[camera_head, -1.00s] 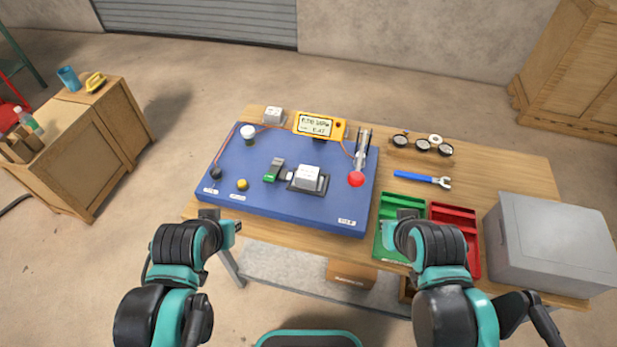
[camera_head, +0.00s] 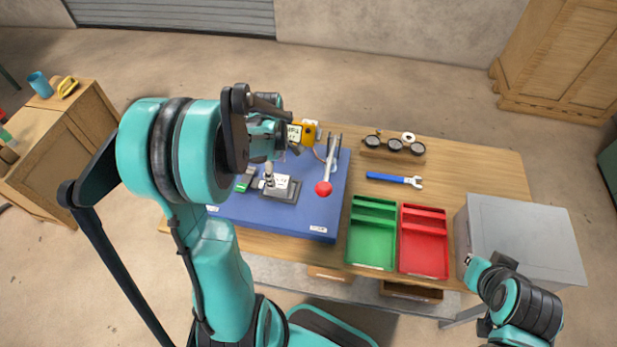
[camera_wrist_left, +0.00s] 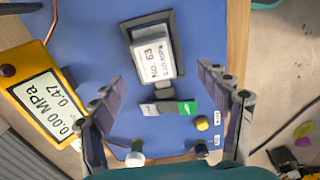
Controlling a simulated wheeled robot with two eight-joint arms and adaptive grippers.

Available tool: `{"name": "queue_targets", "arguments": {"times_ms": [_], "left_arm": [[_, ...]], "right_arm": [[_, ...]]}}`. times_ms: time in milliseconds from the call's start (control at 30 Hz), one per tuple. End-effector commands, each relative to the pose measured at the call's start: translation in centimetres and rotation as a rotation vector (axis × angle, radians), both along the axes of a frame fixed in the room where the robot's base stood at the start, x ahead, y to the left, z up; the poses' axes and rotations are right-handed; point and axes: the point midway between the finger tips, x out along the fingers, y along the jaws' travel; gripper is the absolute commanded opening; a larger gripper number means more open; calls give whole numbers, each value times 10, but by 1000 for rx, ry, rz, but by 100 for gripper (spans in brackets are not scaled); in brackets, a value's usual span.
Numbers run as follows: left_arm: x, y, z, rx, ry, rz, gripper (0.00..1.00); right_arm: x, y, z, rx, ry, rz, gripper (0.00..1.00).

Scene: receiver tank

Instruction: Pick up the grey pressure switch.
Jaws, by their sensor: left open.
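The grey pressure switch (camera_head: 281,185) is a pale box with a printed label, seated in a dark frame on the blue board (camera_head: 313,218). In the left wrist view the switch (camera_wrist_left: 154,52) shows near the top middle, beyond the fingertips. My left gripper (camera_head: 284,152) is above the board, partly hidden by its own wrist.
Green (camera_head: 371,257) and red (camera_head: 423,265) trays, a blue wrench (camera_head: 394,179) and a grey box (camera_head: 522,240) lie to the right.

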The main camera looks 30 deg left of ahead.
Motion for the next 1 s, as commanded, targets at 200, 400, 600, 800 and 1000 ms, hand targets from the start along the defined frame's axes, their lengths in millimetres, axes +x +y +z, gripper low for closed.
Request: {"name": "queue_targets", "arguments": {"times_ms": [200,400,600,800,1000], "left_arm": [[0,4,-23,-4,9,32,76],[4,6,-49,-4,8,30,76],[7,9,-76,-3,7,29,76],[7,8,-81,-3,7,28,76],[7,8,-81,-3,7,28,52]], "right_arm": [[0,0,-6,0,0,0,0],[0,0,-16,0,0,0,0],[0,0,-26,0,0,0,0],[0,0,-26,0,0,0,0],[0,0,-26,0,0,0,0]]}}
